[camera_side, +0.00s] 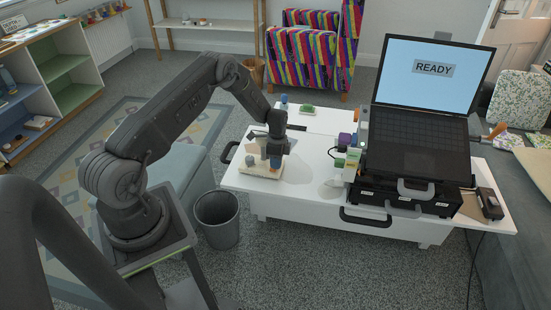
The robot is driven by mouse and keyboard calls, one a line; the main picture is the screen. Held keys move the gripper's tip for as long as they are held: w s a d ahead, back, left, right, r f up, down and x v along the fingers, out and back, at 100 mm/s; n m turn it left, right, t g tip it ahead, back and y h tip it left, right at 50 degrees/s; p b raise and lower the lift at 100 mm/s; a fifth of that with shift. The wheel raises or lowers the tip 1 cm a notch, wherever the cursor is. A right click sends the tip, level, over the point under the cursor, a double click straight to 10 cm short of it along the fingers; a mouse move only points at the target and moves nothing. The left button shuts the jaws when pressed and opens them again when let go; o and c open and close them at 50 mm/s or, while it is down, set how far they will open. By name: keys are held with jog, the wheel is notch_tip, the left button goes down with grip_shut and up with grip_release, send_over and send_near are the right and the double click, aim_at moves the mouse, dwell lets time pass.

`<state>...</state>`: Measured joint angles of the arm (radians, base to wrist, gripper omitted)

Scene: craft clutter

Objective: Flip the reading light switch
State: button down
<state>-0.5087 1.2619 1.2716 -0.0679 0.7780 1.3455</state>
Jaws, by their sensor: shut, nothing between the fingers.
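My gripper (275,160) points down over a small light wooden board (262,172) at the left end of the white table. Its fingers are shut with nothing between them. Small grey-blue parts stand on the board, one beside the fingers; whether the fingers touch anything is too small to tell. I cannot make out which part, if any, is the reading light switch. The arm hides some of the table behind the gripper.
The white table (315,190) has a bare patch right of the board. A laptop (415,140) reading "READY" sits on black drawers, with small coloured blocks (346,150) at its left. A green item (307,109) lies at the back. A grey bin (217,220) stands on the floor.

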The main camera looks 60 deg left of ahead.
notch_tip(320, 180, up, 14)
jog(key=s+d, duration=0.1)
jog(key=shift+s+d+f, duration=0.15)
jog(key=shift+s+d, duration=0.2)
jog(key=s+d+r+n+t+y, duration=0.1)
jog(key=s+d+r+n+t, duration=0.15)
jog(key=d+r, duration=0.55)
jog(key=s+d+r+n+t, duration=0.1)
jog(key=s+d+r, duration=0.25)
jog(key=r, duration=0.95)
jog(key=s+d+r+n+t, duration=0.1)
jog(key=s+d+r+n, duration=0.1)
jog(key=s+d, duration=0.3)
jog(key=s+d+r+n+t, duration=0.2)
jog(key=s+d+r, duration=0.3)
jog(key=s, duration=0.7)
jog(key=shift+s+d+n, duration=0.4)
jog(key=shift+n, duration=0.35)
